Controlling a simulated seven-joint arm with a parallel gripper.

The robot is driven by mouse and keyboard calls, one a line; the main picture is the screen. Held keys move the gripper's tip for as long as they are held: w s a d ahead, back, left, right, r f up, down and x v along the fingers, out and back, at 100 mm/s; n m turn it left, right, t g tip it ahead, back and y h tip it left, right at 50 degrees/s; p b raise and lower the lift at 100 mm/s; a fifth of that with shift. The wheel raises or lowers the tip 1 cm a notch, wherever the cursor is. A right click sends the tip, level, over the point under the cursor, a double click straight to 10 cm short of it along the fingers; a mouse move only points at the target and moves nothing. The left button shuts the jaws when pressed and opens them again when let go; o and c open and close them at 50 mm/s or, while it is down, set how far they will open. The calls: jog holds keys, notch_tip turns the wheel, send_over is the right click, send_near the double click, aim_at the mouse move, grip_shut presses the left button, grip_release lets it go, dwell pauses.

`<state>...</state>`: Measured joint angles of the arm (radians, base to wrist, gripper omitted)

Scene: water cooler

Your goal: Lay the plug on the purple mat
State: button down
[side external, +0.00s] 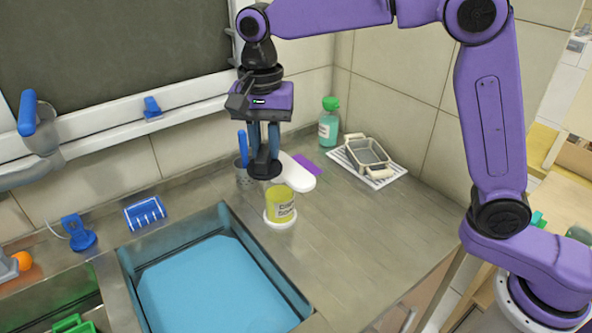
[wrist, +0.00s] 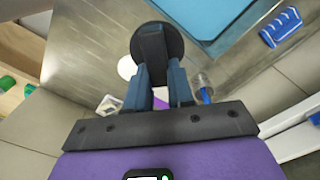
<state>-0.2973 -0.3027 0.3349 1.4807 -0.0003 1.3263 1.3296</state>
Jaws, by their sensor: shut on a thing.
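My gripper (side external: 264,152) is shut on the plug (side external: 264,170), a dark round disc with an upright grip. It holds the plug above the counter, left of the purple mat in the side view. In the wrist view the plug (wrist: 157,42) sits between my fingertips (wrist: 155,75). The purple mat (side external: 310,166) lies flat on the counter toward the back. A white rounded object covers part of it in the side view.
The white rounded object (side external: 298,174) is right of the plug. A yellow cup (side external: 281,201) stands on a white disc in front. A metal cup (side external: 243,178) is behind left, a green-capped bottle (side external: 329,122) behind right. The sink (side external: 215,285) opens at front left.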

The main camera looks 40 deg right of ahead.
jog(key=w+d+m, duration=0.3)
jog(key=d+m, duration=0.6)
jog(key=d, duration=0.3)
jog(key=w+d+m, duration=0.3)
jog(key=d+m, duration=0.7)
jog(key=d, duration=0.2)
notch_tip(320, 180, down, 11)
jog(key=w+f, duration=0.3)
jog(key=w, duration=0.1)
jog(key=w+f, duration=0.2)
jog(key=w, duration=0.2)
jog(key=w+f, duration=0.3)
jog(key=w, duration=0.1)
jog(key=shift+w+a+f, duration=0.2)
jog(key=shift+w+f, duration=0.7)
jog(key=shift+f, duration=1.65)
